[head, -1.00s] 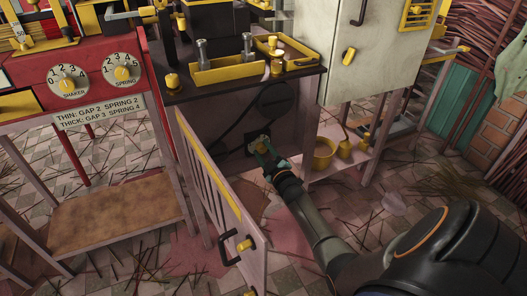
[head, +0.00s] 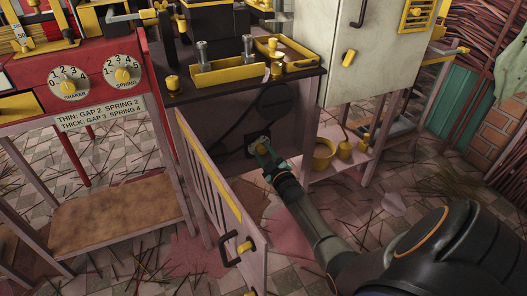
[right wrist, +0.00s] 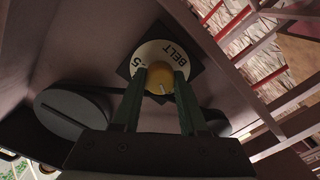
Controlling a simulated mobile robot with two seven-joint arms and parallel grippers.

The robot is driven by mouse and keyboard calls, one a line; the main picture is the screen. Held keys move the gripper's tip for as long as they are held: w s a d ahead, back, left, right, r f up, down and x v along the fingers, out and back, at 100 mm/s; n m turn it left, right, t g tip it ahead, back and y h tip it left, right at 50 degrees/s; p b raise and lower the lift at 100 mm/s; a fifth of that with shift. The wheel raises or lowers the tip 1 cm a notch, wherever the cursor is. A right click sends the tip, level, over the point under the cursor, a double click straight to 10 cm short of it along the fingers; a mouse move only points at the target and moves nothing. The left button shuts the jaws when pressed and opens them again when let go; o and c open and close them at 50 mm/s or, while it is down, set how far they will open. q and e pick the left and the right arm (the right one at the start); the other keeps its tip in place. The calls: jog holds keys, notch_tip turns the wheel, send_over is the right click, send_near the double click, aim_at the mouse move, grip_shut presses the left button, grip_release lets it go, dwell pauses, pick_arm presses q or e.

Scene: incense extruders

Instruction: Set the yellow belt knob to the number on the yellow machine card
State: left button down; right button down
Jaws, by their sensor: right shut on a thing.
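The yellow belt knob (right wrist: 161,78) sits on a pale round dial (right wrist: 151,56) lettered BELT, on a dark square plate. In the right wrist view the dial looks turned over, with a 5 at its left edge; its other numbers are hidden. My right gripper (right wrist: 158,83) is shut on the knob, one finger on each side. In the head view the gripper (head: 259,147) reaches into the dark compartment under the yellow-trimmed bench (head: 176,99). A light mark shows on the knob's face. I cannot make out a yellow machine card. My left gripper is not in view.
A slatted door (head: 230,212) with a black handle stands open left of my right arm. A belt and pulley (right wrist: 78,113) lie beside the dial. A pink shelf (head: 335,164) with yellow pots is to the right. The red machine (head: 100,75) stands left.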

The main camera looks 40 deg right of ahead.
jog(key=m, duration=0.3)
jog(key=shift+p, duration=0.4)
jog(key=shift+m, duration=1.1)
jog(key=shift+c, duration=2.2)
grip_release()
jog(key=shift+p, duration=0.3)
